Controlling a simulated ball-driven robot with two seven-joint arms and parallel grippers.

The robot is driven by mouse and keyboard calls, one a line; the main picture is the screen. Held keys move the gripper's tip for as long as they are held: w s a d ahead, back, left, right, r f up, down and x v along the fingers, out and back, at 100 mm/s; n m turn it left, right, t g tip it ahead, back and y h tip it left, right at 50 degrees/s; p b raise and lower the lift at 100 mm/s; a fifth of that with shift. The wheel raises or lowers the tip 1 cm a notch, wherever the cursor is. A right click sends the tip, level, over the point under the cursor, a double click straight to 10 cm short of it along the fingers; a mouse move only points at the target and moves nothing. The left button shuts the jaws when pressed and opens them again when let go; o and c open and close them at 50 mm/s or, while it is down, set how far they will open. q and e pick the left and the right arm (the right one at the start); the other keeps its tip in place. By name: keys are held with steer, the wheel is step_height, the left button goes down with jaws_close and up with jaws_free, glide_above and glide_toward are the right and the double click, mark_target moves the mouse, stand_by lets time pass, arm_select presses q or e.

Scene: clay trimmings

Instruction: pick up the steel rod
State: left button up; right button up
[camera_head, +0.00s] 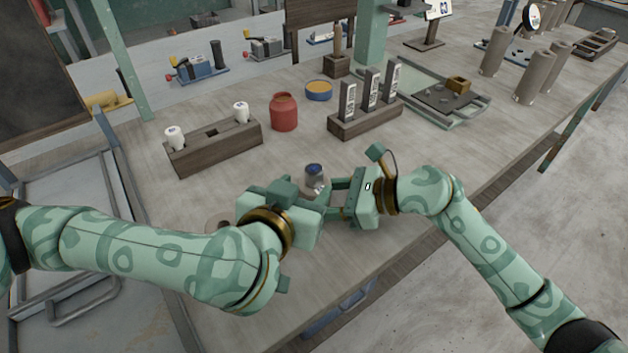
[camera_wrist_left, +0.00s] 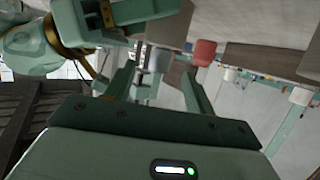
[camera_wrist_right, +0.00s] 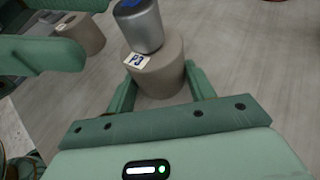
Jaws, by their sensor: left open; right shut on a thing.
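The steel rod (camera_head: 314,177), a short silvery cylinder with a blue top, stands near the table's front edge between my grippers. In the right wrist view the rod (camera_wrist_right: 140,27) rises from a beige round holder (camera_wrist_right: 160,76) with a small label. My right gripper (camera_wrist_right: 160,82) is shut on that holder, a finger on each side, below the rod. My left gripper (camera_head: 302,203) is open, close to the rod's left. In the left wrist view the rod (camera_wrist_left: 158,60) shows beyond its parted fingers. My grippers hide the holder in the head view.
A second beige cylinder (camera_wrist_right: 80,35) stands nearby on the table. Behind are a wooden block with white-capped items (camera_head: 215,150), a red jar (camera_head: 284,112), a blue bowl (camera_head: 319,91) and a wooden rack (camera_head: 365,120). Bare tabletop lies between these and my grippers.

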mark_target(317, 169)
arm_select(q)
steer(key=x, duration=0.8)
steer(key=shift+w+r, duration=0.1)
steer(key=shift+r, duration=0.15)
steer(key=shift+a, duration=0.1)
steer(key=shift+c, duration=0.3)
jaws_close()
arm_select(e)
steer(key=o, duration=1.2)
arm_select(q)
step_height(317, 169, up, 10)
